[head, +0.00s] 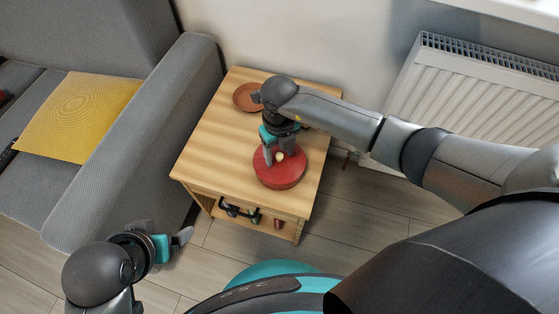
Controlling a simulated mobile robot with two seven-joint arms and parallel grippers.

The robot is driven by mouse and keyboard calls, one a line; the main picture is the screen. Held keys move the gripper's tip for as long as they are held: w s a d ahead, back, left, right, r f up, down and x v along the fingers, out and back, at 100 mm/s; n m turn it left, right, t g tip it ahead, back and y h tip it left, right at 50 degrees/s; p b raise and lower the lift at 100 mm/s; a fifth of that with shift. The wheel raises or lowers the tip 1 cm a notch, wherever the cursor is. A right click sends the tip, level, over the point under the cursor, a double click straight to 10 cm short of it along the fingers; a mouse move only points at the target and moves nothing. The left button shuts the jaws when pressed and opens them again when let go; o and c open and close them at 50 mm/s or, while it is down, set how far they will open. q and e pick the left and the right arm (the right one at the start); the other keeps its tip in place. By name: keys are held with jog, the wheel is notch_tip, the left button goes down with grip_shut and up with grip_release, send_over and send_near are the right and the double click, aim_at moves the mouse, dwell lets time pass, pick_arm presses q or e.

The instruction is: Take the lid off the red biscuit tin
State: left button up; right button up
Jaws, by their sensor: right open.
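The red biscuit tin (281,176) is round and stands on the wooden side table (213,149). Its red lid has a small pale knob (279,157) near the middle of the top. My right gripper (278,153) points down over the lid, open, with its fingers about the knob. I cannot tell whether a finger touches the knob or lid. My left gripper (184,239) is low at the left, in front of the table and away from the tin. The angle hides whether its fingers are apart.
A round brown dish (247,98) is at the table's back left. Small items, including a red one (277,224), sit on the shelf below. A grey sofa (150,130) with a yellow cushion (78,117) stands left, a white radiator (470,110) right. The tabletop's left part is clear.

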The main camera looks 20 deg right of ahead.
jog(key=shift+f, duration=0.1)
jog(key=shift+c, duration=0.4)
grip_shut()
